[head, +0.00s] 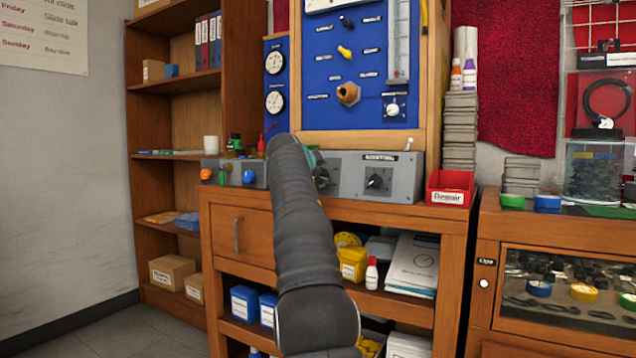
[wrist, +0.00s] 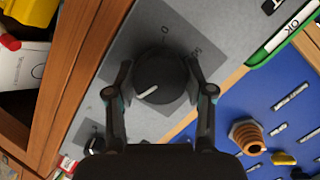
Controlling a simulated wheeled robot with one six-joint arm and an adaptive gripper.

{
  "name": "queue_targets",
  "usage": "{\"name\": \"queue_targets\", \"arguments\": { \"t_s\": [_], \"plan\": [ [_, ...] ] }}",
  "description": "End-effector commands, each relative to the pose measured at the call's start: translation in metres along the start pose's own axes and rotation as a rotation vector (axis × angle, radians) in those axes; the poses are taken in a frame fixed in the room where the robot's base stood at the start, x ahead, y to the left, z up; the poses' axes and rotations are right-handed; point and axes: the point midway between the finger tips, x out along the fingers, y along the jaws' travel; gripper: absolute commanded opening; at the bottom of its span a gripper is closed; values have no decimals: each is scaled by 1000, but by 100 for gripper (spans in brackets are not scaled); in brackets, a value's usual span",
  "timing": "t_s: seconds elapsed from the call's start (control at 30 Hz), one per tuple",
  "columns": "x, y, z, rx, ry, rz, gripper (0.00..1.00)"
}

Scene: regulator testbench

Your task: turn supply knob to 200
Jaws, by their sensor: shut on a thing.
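A round black knob (wrist: 160,78) with a white pointer line sits on a dark dial plate (wrist: 128,42) in the wrist view. The pointer is at the knob's lower left. A "0" is printed above the knob and a blurred number to its upper right; a 200 mark is not readable. My gripper (wrist: 160,72) is shut on the knob, one finger on each side. In the head view my arm hides most of the gripper and this knob, at the grey bench panel (head: 346,180).
Another black knob (head: 376,181) is on the panel's right part. The blue regulator board (head: 325,105), with a brass fitting (head: 348,94), rises behind. A red bin (head: 449,187) stands right of the panel.

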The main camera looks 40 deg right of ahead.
Motion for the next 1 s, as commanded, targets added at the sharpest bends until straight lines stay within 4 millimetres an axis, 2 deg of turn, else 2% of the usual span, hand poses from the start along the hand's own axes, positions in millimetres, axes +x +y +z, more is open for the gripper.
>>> {"name": "queue_targets", "arguments": {
  "t_s": [0.4,0.97,1.0],
  "plan": [
    [1,2,1,192,-1,-35,18],
    [1,2,1,223,-1,-41,18],
    [1,2,1,223,-1,-41,58]
  ]
}}
